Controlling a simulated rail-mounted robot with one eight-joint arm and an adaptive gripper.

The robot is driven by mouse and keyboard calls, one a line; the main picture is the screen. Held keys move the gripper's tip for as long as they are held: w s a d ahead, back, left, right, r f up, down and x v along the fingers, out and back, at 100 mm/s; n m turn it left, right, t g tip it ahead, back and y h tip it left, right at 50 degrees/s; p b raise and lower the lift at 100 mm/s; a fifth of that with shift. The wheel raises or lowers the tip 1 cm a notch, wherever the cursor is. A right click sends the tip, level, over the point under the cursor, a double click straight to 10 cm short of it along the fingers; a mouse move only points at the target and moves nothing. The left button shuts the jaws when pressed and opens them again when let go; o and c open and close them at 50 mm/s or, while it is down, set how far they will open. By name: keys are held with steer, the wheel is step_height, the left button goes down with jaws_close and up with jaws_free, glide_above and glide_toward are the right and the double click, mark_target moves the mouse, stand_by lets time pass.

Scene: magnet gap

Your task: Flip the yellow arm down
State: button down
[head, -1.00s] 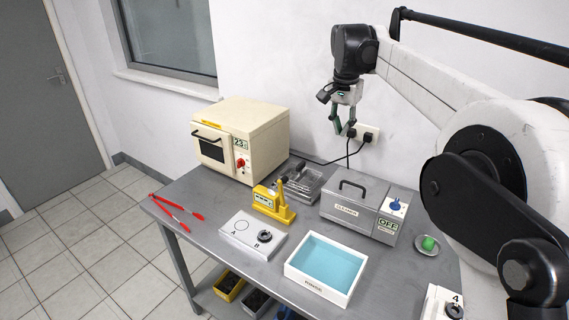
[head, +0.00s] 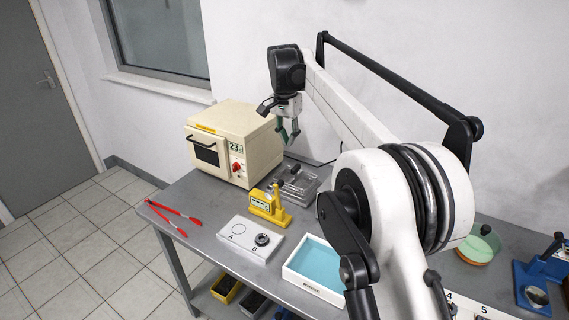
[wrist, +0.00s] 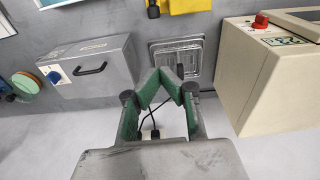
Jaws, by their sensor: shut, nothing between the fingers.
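The yellow device (head: 267,205) stands on the grey table behind the white A/B plate. A yellow upright part (head: 277,196) rises at its right end, and I take this to be the yellow arm; it looks raised. In the wrist view only part of a yellow body (wrist: 190,6) shows at the top edge. My gripper (head: 290,138) hangs above the back of the table, higher than the yellow device and apart from it. In the wrist view its green-padded fingers (wrist: 168,76) come together at the tips with nothing held.
A cream oven (head: 235,145) stands at the back left. A grey tray (head: 300,183) lies behind the yellow device. The white A/B plate (head: 237,248) and a blue-filled basin (head: 300,285) are in front.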

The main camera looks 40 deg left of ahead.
step_height(320, 180, down, 11)
steer(key=s+p, duration=0.2)
steer(key=shift+s+d, duration=0.25)
steer(key=shift+s, duration=0.15)
steer(key=shift+s, duration=0.1)
stand_by(0.4)
